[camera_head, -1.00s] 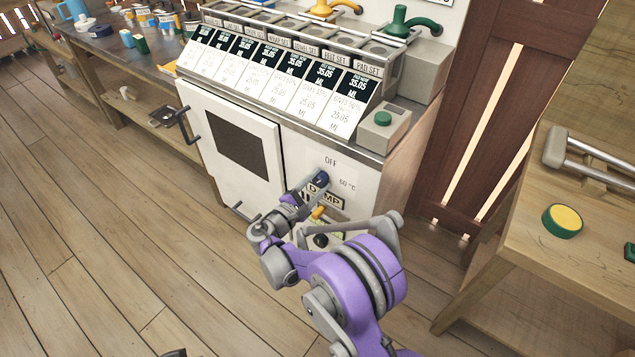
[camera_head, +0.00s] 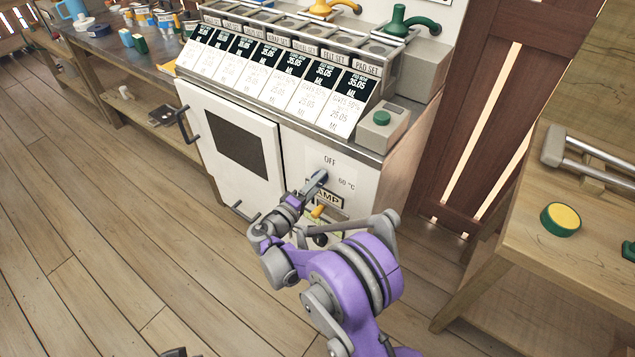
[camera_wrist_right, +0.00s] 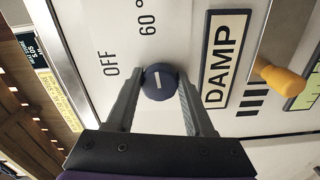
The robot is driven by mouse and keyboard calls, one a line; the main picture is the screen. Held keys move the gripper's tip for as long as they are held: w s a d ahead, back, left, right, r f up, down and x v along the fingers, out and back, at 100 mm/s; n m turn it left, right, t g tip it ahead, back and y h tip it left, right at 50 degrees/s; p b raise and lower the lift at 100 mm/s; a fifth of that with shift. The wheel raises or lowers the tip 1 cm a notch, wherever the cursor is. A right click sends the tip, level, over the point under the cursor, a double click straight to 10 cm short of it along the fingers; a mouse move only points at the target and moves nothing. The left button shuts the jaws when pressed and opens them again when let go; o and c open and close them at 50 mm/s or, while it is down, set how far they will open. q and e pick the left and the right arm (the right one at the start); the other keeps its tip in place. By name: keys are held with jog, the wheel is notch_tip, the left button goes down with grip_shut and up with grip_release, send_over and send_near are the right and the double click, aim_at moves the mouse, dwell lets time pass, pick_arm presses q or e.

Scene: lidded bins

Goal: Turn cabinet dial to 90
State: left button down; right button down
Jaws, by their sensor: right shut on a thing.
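The cabinet dial (camera_wrist_right: 160,82) is a small round dark blue knob with a short white mark on its face, on the white cabinet (camera_head: 303,150). The white mark runs roughly up and down in the wrist view. My right gripper (camera_wrist_right: 160,85) has its two fingers on either side of the dial and is shut on it. In the head view the right gripper (camera_head: 318,180) covers most of the dial. The OFF label (camera_wrist_right: 110,62) and the 60 °C label (camera_wrist_right: 147,18) stand beside the dial. No 90 label shows.
A DAMP plate (camera_wrist_right: 226,58) and a yellow-orange lever (camera_wrist_right: 278,78) are close beside the dial. The cabinet door (camera_head: 235,140) with a dark handle (camera_head: 187,125) is to the left. A wooden table (camera_head: 560,240) stands at the right. The floor in front is clear.

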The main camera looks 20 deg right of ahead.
jog(key=shift+m, duration=0.5)
jog(key=shift+c, duration=1.4)
grip_release()
jog(key=v, duration=1.1)
jog(key=shift+p, duration=0.45)
jog(key=shift+d, duration=0.1)
